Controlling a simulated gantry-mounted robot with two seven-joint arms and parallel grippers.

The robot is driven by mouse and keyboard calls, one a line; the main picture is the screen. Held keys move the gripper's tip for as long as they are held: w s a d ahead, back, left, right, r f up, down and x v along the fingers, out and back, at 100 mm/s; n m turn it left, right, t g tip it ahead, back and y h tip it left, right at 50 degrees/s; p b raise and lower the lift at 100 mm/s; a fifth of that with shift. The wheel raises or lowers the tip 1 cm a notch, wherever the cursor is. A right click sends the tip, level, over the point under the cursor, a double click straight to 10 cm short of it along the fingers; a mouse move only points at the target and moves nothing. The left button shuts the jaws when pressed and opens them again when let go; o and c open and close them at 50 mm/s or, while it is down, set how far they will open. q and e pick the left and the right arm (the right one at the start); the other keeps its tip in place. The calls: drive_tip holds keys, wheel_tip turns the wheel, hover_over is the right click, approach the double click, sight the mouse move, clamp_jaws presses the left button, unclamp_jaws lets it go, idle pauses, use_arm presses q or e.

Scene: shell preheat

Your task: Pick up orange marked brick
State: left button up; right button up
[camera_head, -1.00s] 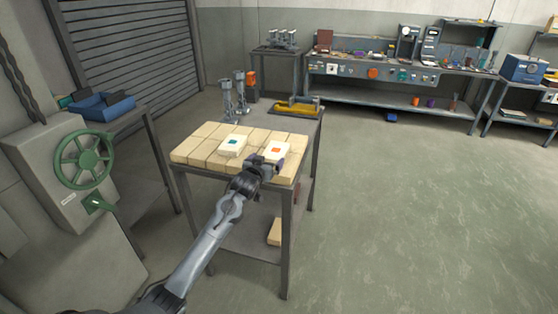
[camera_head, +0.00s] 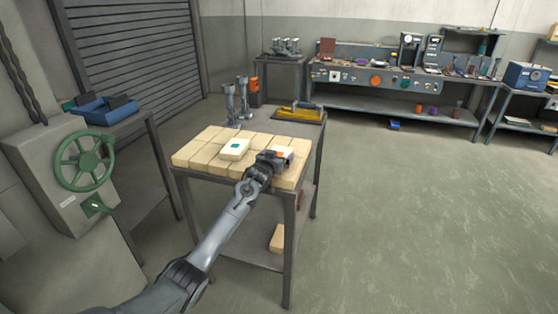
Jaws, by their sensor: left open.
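The white brick with the orange mark (camera_head: 284,151) lies on top of the layer of tan bricks (camera_head: 205,160) on the metal table. My left gripper (camera_head: 276,158) is open and right at this brick, covering much of it. I cannot tell whether its fingers are on both sides of the brick. A white brick with a teal mark (camera_head: 235,149) lies to the left on the same layer, apart from the gripper. My right gripper is not in the view.
A yellow tool on a dark tray (camera_head: 297,113) and grey metal stands (camera_head: 237,100) are at the table's back. One tan brick (camera_head: 277,238) is on the lower shelf. A green handwheel (camera_head: 84,160) stands at left. The floor (camera_head: 420,210) at right is clear.

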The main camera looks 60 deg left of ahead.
use_arm(q)
drive_tip(key=shift+w+a+f, duration=0.1)
drive_tip(key=shift+w+a, duration=0.2)
drive_tip(key=shift+c, duration=0.2)
drive_tip(key=c, duration=0.7)
drive_tip(key=shift+c, duration=0.8)
